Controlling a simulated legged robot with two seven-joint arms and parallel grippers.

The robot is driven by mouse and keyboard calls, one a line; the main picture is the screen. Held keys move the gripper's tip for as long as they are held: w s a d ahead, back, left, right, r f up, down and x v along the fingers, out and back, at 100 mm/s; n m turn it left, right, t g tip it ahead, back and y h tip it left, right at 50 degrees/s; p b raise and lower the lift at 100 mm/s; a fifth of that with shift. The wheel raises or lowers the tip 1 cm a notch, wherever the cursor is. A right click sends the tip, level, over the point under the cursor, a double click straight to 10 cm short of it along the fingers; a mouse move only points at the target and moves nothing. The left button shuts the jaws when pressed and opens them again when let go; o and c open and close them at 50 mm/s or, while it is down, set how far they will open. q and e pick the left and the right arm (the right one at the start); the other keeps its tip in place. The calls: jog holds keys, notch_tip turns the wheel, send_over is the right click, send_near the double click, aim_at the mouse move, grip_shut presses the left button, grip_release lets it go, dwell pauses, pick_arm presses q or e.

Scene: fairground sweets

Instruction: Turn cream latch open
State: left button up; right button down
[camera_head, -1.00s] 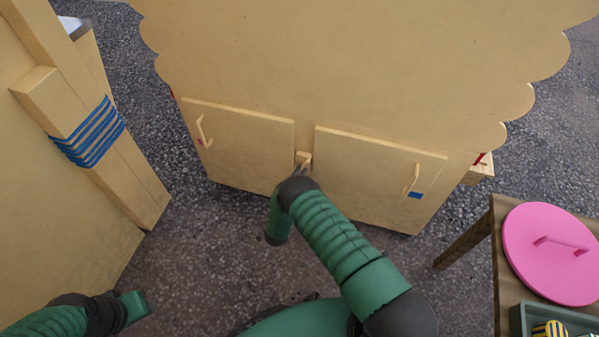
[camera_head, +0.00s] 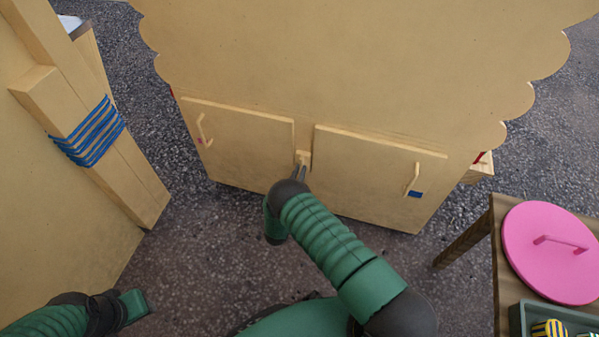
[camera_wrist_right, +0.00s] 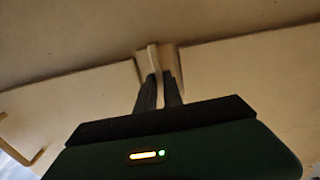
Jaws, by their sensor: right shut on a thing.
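The cream latch (camera_head: 304,156) sits between the two cabinet doors, near their top edges. It also shows in the right wrist view (camera_wrist_right: 154,58), where its thin bar stands upright between the fingers. My right gripper (camera_head: 301,172) is shut on the latch bar; in the wrist view its two dark fingers (camera_wrist_right: 160,88) lie on either side of it. The left door (camera_head: 240,142) and the right door (camera_head: 365,180) look closed, each with a cream handle. My left gripper (camera_head: 133,306) is at the lower left, away from the cabinet; its jaws cannot be made out.
A wooden table (camera_head: 497,235) at the right holds a round pink lid (camera_head: 540,270) and a grey-green tray (camera_head: 516,318) with striped sweets. A wooden panel with a post wrapped in blue cord (camera_head: 90,135) stands at the left. The dark floor before the doors is clear.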

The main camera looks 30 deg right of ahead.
jog(key=shift+s+f, duration=0.1)
jog(key=shift+f, duration=0.1)
jog(key=c, duration=1.6)
grip_release()
jog(key=shift+o, duration=0.6)
jog(key=shift+r, duration=0.1)
jog(key=p+v, duration=0.5)
jog(key=v, duration=1.1)
jog(key=shift+s+a, duration=0.25)
jog(key=shift+a, duration=0.1)
